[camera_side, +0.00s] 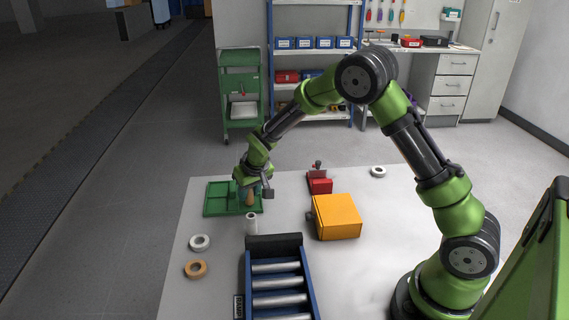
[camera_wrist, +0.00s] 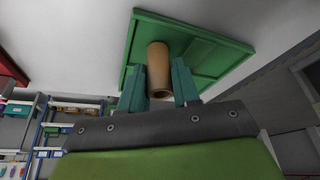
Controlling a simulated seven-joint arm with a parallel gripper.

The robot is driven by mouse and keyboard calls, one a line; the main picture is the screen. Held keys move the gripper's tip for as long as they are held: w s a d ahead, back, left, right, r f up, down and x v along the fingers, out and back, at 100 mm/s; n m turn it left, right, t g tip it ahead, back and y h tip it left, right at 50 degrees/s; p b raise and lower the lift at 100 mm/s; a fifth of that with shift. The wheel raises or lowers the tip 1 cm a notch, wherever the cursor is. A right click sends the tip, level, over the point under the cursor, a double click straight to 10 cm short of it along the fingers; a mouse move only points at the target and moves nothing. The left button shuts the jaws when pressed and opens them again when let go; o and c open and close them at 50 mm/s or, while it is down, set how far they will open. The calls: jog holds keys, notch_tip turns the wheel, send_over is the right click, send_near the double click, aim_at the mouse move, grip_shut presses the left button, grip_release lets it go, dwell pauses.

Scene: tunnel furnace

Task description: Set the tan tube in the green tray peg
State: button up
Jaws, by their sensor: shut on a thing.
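The green tray (camera_side: 216,199) lies on the white table's far left corner, and it fills the upper middle of the wrist view (camera_wrist: 215,55). My gripper (camera_side: 247,191) is over the right part of the tray. In the wrist view its two teal fingers (camera_wrist: 159,88) are closed on both sides of the tan tube (camera_wrist: 158,65). The tube also shows in the side view (camera_side: 250,198), pointing down toward the tray. I cannot tell whether its lower end touches the tray. No peg shows clearly; the tube and gripper may hide it.
A white cylinder (camera_side: 251,224) stands just in front of the tray. A blue roller conveyor (camera_side: 311,279), a yellow box (camera_side: 336,217) and a red device (camera_side: 320,183) are nearby. A white ring (camera_side: 191,243) and a tan ring (camera_side: 187,270) lie front left; another white ring (camera_side: 378,172) lies far right.

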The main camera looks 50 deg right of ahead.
jog(key=o, duration=1.4)
jog(key=shift+r, duration=3.65)
